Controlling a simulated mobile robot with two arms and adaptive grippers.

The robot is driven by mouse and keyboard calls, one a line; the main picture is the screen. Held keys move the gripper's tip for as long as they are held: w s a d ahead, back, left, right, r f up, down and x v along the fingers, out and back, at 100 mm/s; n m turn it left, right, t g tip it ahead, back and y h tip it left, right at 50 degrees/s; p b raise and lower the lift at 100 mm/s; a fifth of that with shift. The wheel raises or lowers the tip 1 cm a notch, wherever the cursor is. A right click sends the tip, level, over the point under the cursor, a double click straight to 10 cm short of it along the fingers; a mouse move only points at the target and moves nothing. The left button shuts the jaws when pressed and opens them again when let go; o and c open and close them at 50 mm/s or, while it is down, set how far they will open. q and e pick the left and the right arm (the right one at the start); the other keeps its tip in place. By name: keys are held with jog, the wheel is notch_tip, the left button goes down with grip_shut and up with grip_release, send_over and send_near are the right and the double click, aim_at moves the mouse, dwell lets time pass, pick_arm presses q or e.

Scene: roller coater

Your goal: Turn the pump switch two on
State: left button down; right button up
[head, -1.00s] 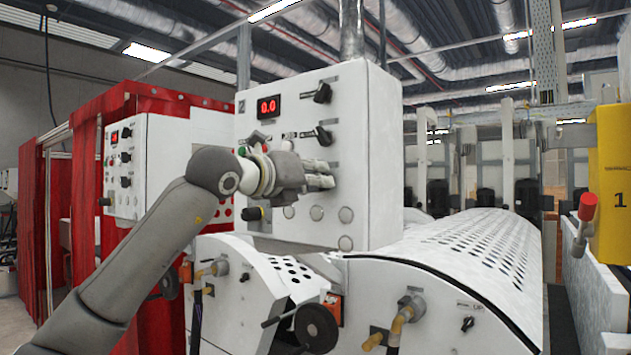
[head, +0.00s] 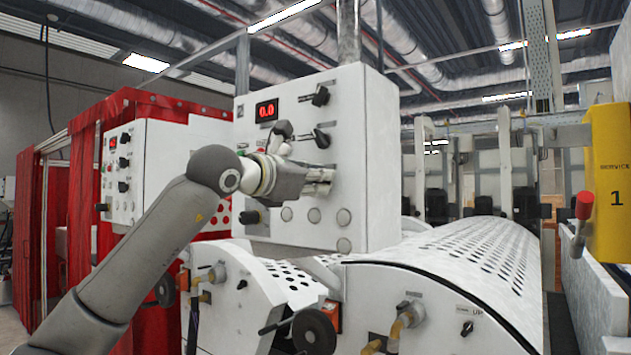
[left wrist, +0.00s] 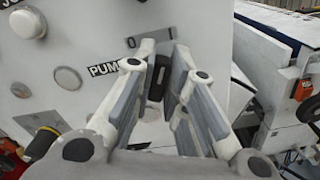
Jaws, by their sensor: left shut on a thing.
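The pump switch (left wrist: 157,78) is a small black handle on the white control panel, below a plate marked 0 and I and beside a label reading PUMP. In the left wrist view it stands about upright between the fingers of my left gripper (left wrist: 165,75), which is shut on it. In the head view my left gripper (head: 328,182) is at the front of the panel (head: 380,160) and hides the switch. A dark mark like a 2 is at the panel's upper left. My right gripper is out of view.
Two other black knobs (head: 320,95) (head: 320,138) sit above my gripper, near a red 0.0 display (head: 266,110). Round buttons (head: 314,215) lie below. A perforated white cover (head: 450,260) is at the right, and a red curtain (head: 85,170) at the left.

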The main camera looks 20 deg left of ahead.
pick_arm(q)
jog(key=shift+m, duration=0.6)
jog(key=c, duration=1.5)
grip_release()
jog(key=shift+o, duration=0.2)
jog(key=v, duration=1.2)
